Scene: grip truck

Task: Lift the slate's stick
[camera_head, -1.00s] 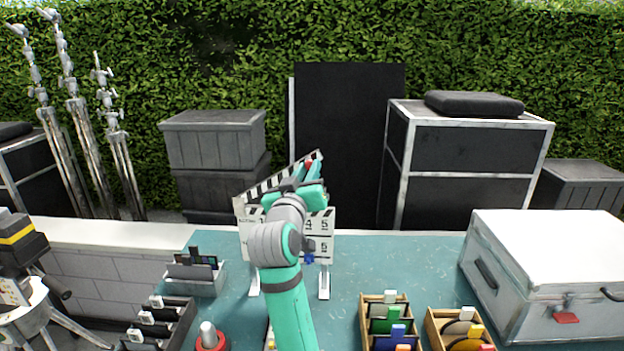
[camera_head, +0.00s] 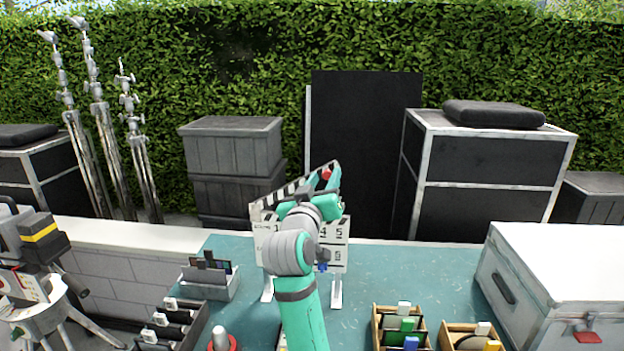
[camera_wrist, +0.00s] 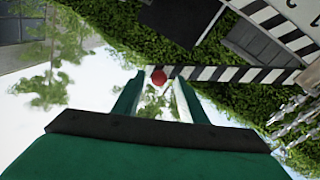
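The slate (camera_head: 338,230) stands upright on two white feet on the teal table, partly hidden behind my arm. Its black-and-white striped stick (camera_head: 270,199) is raised at a slant, lower at the left and higher at the right. A red knob (camera_head: 326,174) sits near the stick's raised right end. My gripper (camera_head: 324,180) is up at that end with its fingers apart. In the wrist view the striped stick (camera_wrist: 225,75) runs to the right from the red knob (camera_wrist: 158,77). The knob shows between the open fingertips (camera_wrist: 156,80), with visible gaps.
Wooden trays with coloured tabs (camera_head: 385,309) are at the front right, beside a large white case (camera_head: 560,260). A grey holder (camera_head: 210,285) and a dark rack (camera_head: 180,330) are on the left. The table right of the slate is clear.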

